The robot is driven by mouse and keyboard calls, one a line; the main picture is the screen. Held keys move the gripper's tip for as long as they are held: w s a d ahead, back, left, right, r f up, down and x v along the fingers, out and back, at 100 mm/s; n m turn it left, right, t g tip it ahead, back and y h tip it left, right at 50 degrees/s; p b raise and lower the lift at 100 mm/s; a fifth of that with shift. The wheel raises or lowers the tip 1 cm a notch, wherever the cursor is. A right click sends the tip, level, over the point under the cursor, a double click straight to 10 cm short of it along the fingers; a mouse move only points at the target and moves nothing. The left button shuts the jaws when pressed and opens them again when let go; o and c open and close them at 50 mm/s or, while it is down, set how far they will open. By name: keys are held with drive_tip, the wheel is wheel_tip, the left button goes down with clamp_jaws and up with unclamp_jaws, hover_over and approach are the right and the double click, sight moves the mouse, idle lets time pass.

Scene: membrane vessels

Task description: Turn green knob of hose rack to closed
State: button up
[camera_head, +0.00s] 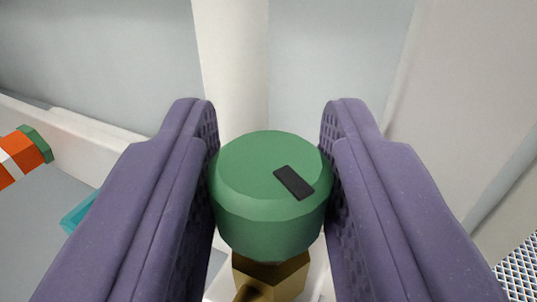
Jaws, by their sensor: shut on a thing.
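The green knob (255,215) is in the middle of the view, a round faceted cap with a black mark (293,182) on its top face. The mark lies right of the cap's centre and slants from upper left to lower right. Below the knob sits a brass-coloured fitting (280,277), partly hidden by the knob. My gripper (269,175) has its two purple fingers on either side of the knob, shut on it. The rest of the hose rack is mostly hidden behind the fingers and knob.
An orange and white cylinder with a green end (36,145) lies at the left edge. A teal object (78,210) shows partly behind the left finger. Pale walls and a white post (232,65) stand behind. A metal mesh (520,272) is at lower right.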

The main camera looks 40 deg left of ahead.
drive_tip(key=m+t+h+b, duration=0.2)
drive_tip(key=h+b, duration=0.1)
drive_tip(key=shift+a+f+m, duration=0.1)
drive_tip(key=shift+f+m, duration=0.2)
drive_tip(key=m+t+h+b, duration=0.2)
drive_tip(key=h+b, duration=0.1)
drive_tip(key=h, duration=0.1)
drive_tip(key=shift+a+m, duration=0.1)
drive_tip(key=shift+m, duration=0.3)
drive_tip(key=m+h+b, duration=0.1)
drive_tip(key=h, duration=0.1)
drive_tip(key=m+h+b, duration=0.2)
drive_tip(key=h, duration=0.1)
drive_tip(key=shift+r+t+h, duration=0.25)
drive_tip(key=shift+t+h, duration=0.05)
drive_tip(key=shift+t, duration=0.1)
drive_tip(key=shift+r+m+g+h, duration=0.1)
drive_tip(key=shift+m+g+h, duration=0.2)
drive_tip(key=shift+m+h, duration=1.55)
drive_tip(key=shift+d+h, duration=0.2)
drive_tip(key=shift+h, duration=0.35)
drive_tip(key=o, duration=0.9)
